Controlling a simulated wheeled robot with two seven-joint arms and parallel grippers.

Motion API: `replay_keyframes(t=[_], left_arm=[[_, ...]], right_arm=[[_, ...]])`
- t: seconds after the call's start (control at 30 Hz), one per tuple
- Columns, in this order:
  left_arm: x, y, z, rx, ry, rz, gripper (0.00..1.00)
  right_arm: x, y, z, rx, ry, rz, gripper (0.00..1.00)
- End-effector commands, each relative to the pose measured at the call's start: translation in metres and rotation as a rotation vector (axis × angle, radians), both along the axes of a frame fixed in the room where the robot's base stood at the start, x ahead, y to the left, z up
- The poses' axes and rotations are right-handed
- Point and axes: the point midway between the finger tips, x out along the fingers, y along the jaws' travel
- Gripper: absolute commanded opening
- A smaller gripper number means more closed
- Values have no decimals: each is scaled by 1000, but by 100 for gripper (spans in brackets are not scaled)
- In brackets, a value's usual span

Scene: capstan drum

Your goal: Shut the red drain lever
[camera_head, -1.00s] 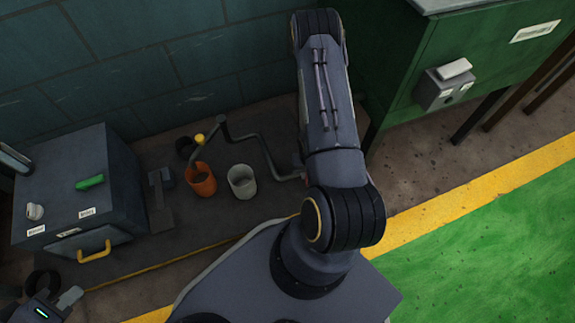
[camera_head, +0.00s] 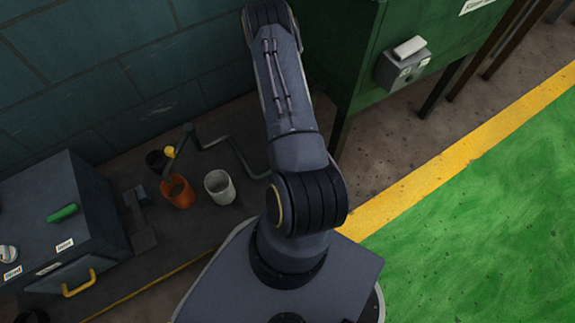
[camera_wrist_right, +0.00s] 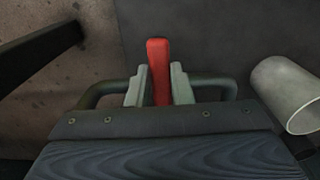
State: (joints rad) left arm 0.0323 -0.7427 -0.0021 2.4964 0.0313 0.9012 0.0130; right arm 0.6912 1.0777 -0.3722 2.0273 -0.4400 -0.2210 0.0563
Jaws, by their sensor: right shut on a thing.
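The red drain lever (camera_wrist_right: 158,72) shows in the right wrist view as a red bar pointing away from the wrist. My right gripper (camera_wrist_right: 158,85) has one pale finger on each side of it and is shut on it. The lever's lower end is hidden by the gripper body. In the head view my right arm covers the lever and the gripper. My left gripper does not show clearly in any current view.
A white cup (camera_head: 220,188) stands close by the gripper, beside an orange cup (camera_head: 177,192) and a bent grey crank with a yellow knob (camera_head: 170,152). A dark box (camera_head: 52,215) stands left, a green cabinet (camera_head: 345,55) behind right. Green floor (camera_head: 480,230) is clear.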

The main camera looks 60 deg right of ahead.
Motion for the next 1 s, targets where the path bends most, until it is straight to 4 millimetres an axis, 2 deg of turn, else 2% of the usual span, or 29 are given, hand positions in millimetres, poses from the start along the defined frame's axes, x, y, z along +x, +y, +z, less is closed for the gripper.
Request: replay_keyframes(t=[0.1, 0.13, 0.27, 0.6, 1.0], left_arm=[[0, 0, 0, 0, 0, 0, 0], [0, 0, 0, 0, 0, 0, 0], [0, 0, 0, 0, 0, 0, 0], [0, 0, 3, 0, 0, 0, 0], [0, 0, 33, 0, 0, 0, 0]], right_arm=[[0, 0, 0, 0, 1, 6, 0], [0, 0, 0, 0, 1, 7, 24], [0, 0, 0, 0, 1, 5, 41], [0, 0, 5, -1, 0, 2, 42], [0, -1, 68, -1, 0, 2, 42]])
